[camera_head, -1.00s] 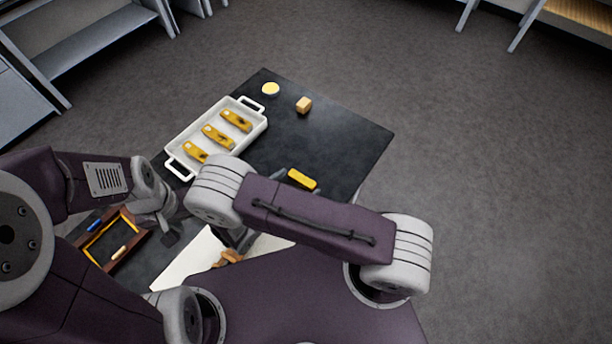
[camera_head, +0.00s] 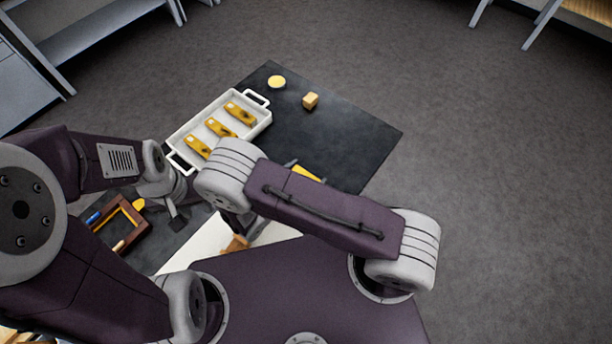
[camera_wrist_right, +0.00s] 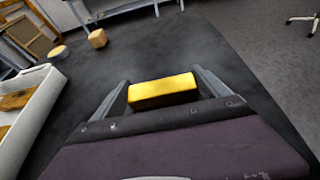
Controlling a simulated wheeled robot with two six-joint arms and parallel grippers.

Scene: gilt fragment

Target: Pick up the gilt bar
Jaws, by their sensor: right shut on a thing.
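The gilt bar (camera_wrist_right: 163,91) is a bright yellow block lying crosswise between the two fingers of my right gripper (camera_wrist_right: 163,88) in the right wrist view. That gripper is shut on it. In the head view only a part of the bar (camera_head: 307,172) shows beyond my right arm, which hides the rest. I cannot tell whether the bar is clear of the table. My left gripper (camera_head: 178,222) points down over the near left of the table, beside a brown frame-like tray. It is too small to tell its opening.
A white handled tray (camera_head: 176,139) with several golden pieces stands at the left of the dark table (camera_head: 350,135). A yellow disc (camera_head: 277,82) and a wooden cube (camera_head: 311,101) are at the far side. The brown tray (camera_head: 138,232) is near left. The table's right side is clear.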

